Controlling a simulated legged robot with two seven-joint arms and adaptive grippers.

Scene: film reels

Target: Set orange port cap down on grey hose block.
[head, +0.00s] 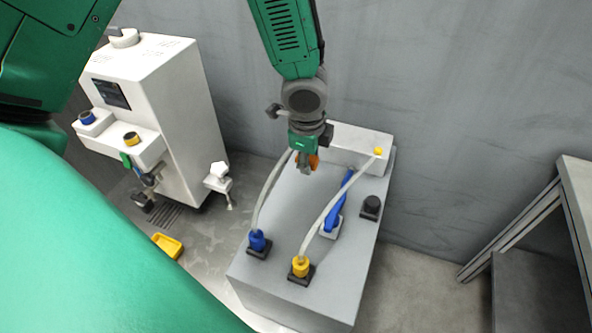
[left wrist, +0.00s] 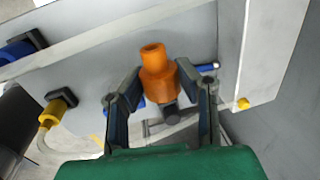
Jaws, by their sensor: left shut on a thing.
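My left gripper (head: 306,166) is shut on the orange port cap (head: 313,161) and points down over the rear part of the grey hose block (head: 290,288). In the left wrist view the orange port cap (left wrist: 157,76) sits between the two fingers (left wrist: 160,92), its narrower end toward the top of the picture. A dark cylinder shows just below the cap there. The grey block surface (left wrist: 95,75) lies behind. I cannot tell whether the cap touches the block. My right gripper is not in view.
On the block stand a blue connector (head: 257,241) and a yellow connector (head: 300,267) with pale hoses, a blue handle (head: 340,200) and a black knob (head: 371,206). A white machine (head: 170,100) stands left; a yellow tray (head: 168,245) lies on the floor. A metal frame (head: 510,235) stands right.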

